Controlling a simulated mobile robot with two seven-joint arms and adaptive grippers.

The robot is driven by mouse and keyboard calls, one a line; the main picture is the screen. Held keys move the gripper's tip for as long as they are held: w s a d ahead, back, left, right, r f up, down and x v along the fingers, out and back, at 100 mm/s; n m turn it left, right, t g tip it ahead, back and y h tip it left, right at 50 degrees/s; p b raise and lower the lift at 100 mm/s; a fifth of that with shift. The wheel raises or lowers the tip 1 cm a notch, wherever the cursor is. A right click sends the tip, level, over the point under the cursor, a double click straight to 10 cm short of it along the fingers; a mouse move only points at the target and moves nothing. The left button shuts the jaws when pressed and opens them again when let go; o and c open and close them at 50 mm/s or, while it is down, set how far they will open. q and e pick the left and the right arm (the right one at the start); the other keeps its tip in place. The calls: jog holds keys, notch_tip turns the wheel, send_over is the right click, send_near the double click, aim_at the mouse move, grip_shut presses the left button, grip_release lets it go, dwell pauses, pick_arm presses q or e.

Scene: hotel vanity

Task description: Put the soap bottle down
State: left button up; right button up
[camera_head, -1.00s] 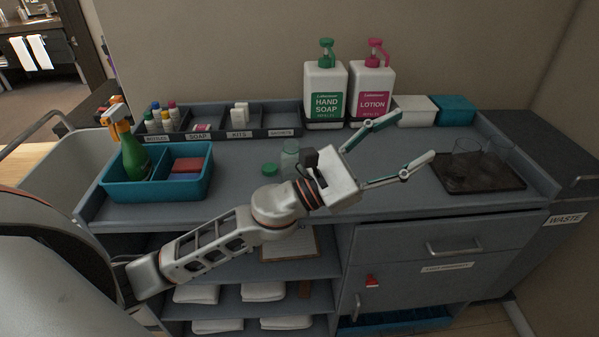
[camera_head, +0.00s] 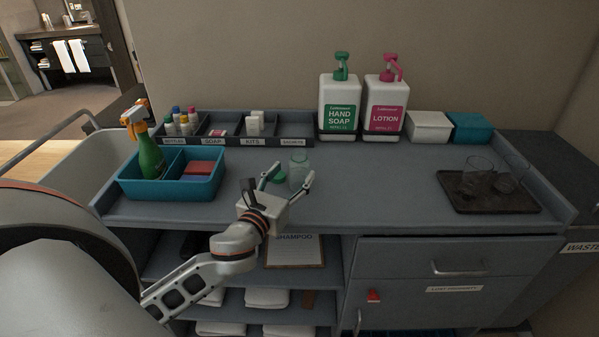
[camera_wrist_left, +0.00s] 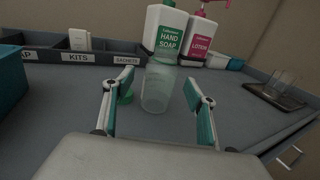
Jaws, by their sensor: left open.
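The white hand soap bottle (camera_head: 339,103) with a green pump stands upright at the back of the cart top, beside the pink-labelled lotion bottle (camera_head: 384,104). A small translucent, uncapped bottle (camera_head: 298,170) stands upright on the cart top, with a green cap (camera_head: 279,178) lying to its left. My left gripper (camera_head: 288,178) is open at this small bottle. In the left wrist view, the small bottle (camera_wrist_left: 158,86) shows between the spread fingers, slightly beyond them, with no clear contact. The hand soap bottle (camera_wrist_left: 165,28) is behind it. My right gripper is not in view.
A teal caddy (camera_head: 128,188) with a green spray bottle stands at the left. A divided organizer (camera_head: 285,141) runs along the back. A dark tray (camera_head: 468,203) with glasses is at the right. The cart top (camera_head: 390,195) between the small bottle and the tray is clear.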

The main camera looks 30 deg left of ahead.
aim_at(295, 171)
pick_arm(q)
jog(key=w, duration=0.4)
jog(key=shift+w+a+f, duration=0.1)
jog(key=shift+w+a, duration=0.15)
jog(key=c, duration=1.2)
jog(key=shift+c, duration=0.3)
jog(key=shift+r, duration=0.2)
